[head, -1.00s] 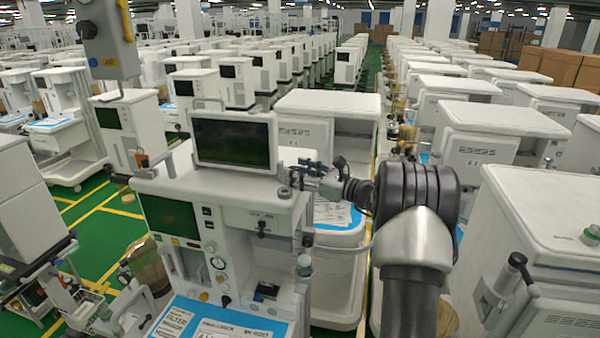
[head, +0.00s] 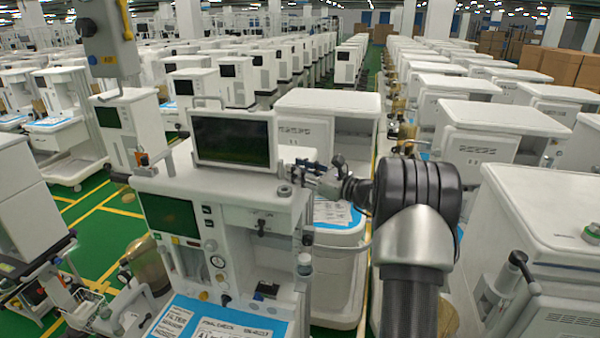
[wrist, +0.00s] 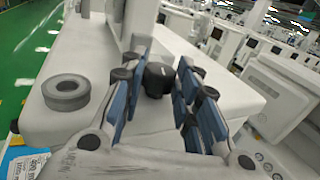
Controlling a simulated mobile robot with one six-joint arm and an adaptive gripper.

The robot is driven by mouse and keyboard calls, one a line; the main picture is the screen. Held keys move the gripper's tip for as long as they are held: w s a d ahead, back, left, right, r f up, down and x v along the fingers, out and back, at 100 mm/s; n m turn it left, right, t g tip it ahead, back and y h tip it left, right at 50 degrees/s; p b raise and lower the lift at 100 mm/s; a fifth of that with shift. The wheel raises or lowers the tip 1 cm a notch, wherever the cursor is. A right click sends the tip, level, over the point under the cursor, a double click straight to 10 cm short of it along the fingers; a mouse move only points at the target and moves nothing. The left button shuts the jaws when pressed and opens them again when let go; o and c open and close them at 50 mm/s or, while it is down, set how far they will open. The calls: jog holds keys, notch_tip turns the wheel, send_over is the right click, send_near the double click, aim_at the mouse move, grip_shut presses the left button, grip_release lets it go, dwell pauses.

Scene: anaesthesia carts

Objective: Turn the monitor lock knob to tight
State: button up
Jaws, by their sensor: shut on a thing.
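The monitor (head: 232,139), a dark screen in a pale frame, stands on top of the nearest anaesthesia cart (head: 240,215). The monitor lock knob (wrist: 157,78) is small and black; in the wrist view it sits between my blue finger pads, beside the white post of the monitor mount (wrist: 138,25). My gripper (wrist: 157,92) is shut on the knob. In the head view my gripper (head: 308,172) reaches in from the right at the monitor's lower right corner, and the knob is hidden there. I cannot read any tight mark on the knob.
A round grey cap (wrist: 66,92) stands on the cart top close to my gripper; it also shows in the head view (head: 285,190). Other white carts (head: 325,120) stand close behind and to the right (head: 545,215).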

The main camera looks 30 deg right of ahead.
jog(key=m+h+b, duration=0.1)
jog(key=h+b, duration=0.1)
jog(key=m+t+h+b, duration=0.1)
jog(key=m+h+b, duration=0.1)
jog(key=b, duration=0.1)
jog(key=shift+a+f+h, duration=0.15)
jog(key=shift+a+h, duration=0.15)
jog(key=shift+a, duration=0.1)
jog(key=m+h+b, duration=0.1)
jog(key=h+b, duration=0.1)
jog(key=shift+r+b, duration=0.2)
jog(key=shift+b, duration=0.1)
jog(key=o, duration=1.1)
jog(key=shift+c, duration=0.2)
jog(key=shift+s+f, duration=0.1)
